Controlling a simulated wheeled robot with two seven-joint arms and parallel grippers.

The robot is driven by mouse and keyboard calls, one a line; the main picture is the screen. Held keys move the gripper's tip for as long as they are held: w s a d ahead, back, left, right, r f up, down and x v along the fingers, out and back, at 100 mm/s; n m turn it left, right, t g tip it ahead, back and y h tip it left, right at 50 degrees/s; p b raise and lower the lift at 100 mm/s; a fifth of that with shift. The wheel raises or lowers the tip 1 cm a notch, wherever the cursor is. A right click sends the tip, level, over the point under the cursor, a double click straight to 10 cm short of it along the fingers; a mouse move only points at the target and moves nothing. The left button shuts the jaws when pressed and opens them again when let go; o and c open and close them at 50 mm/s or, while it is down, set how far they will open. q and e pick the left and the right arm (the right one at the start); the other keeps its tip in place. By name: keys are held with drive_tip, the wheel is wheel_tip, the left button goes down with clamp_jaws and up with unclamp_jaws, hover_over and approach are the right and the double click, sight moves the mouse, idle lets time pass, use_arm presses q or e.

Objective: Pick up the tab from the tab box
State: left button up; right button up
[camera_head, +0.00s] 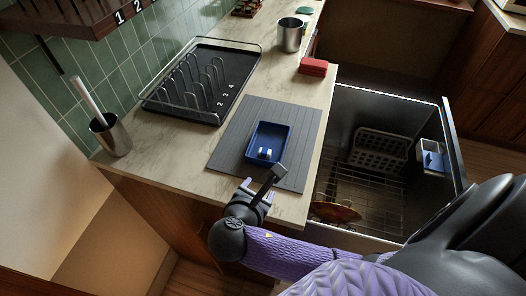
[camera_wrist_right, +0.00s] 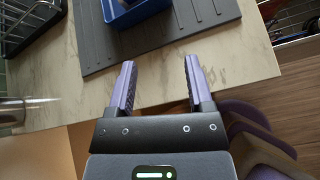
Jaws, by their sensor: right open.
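The blue tab box (camera_head: 272,132) lies on the grey ribbed mat near the counter's front edge. One small white and blue tab (camera_head: 265,153) sits inside it, at the near end. My right gripper (camera_head: 259,188) is just in front of the counter edge, short of the box, and holds nothing. In the right wrist view its two purple fingers (camera_wrist_right: 159,64) are spread apart over bare counter. The near part of the blue box (camera_wrist_right: 146,12) shows at the top of that view, ahead of the fingers. My left gripper is not in view.
The grey mat (camera_head: 228,139) has free room around the box. A black rack (camera_head: 185,105) stands behind left, a metal cup (camera_head: 118,141) holding a utensil at the left edge. Red blocks (camera_head: 313,66) lie behind right. An open dishwasher (camera_head: 445,125) with baskets is at the right.

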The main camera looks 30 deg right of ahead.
sight(263, 162)
drive_tip(key=w+r+n, duration=0.1)
drive_tip(key=w+n+t+h, duration=0.1)
drive_tip(key=n, duration=0.1)
drive_tip(key=shift+w+d+r+t+h, duration=0.2)
drive_tip(key=shift+r+t+h, duration=0.1)
drive_tip(key=shift+r, duration=0.1)
drive_tip(key=shift+n, duration=0.3)
drive_tip(key=b+x, duration=0.3)
drive_tip(key=x, duration=0.6)
drive_tip(key=shift+w+b, duration=0.2)
drive_tip(key=shift+b, duration=0.1)
drive_tip(key=shift+w+d+f, duration=0.1)
drive_tip(key=shift+w+d, duration=0.1)
clamp_jaws()
